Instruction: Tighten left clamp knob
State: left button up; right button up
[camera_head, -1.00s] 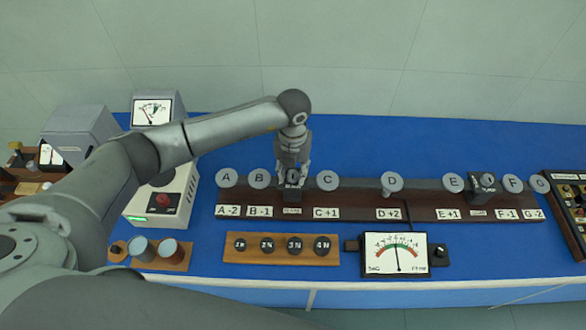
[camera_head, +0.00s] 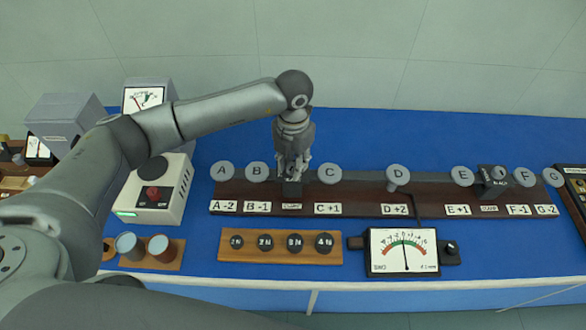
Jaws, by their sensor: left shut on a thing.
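My left gripper (camera_head: 293,165) points down at the left clamp (camera_head: 292,191), between the B and C discs on the long dark bench. It is shut on the left clamp knob, which its fingers mostly hide. The clamp is a dark block with a small white label below it on the bench front. The right clamp (camera_head: 488,188), a similar dark block with a grey knob on top, stands between the E and F discs. My right gripper is not in view.
Lettered grey discs such as D (camera_head: 398,174) stand along the bench (camera_head: 350,195). In front are a wooden weight board (camera_head: 228,253) and a dial meter (camera_head: 404,252). A white box with a red knob (camera_head: 154,194) stands at left. Blue table is bare behind the bench.

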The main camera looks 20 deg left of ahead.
pick_arm(q)
jog(key=m+b, duration=1)
jog(key=b, duration=0.3)
jog(key=shift+f+m, duration=0.15)
jog(key=shift+m, duration=0.15)
jog(key=shift+d+r+m+b, duration=0.1)
jog(key=shift+r+m+b, duration=0.1)
jog(key=shift+m+b, duration=1.05)
jog(key=o, duration=1)
jog(key=shift+s, duration=0.1)
notch_tip(320, 180, up, 12)
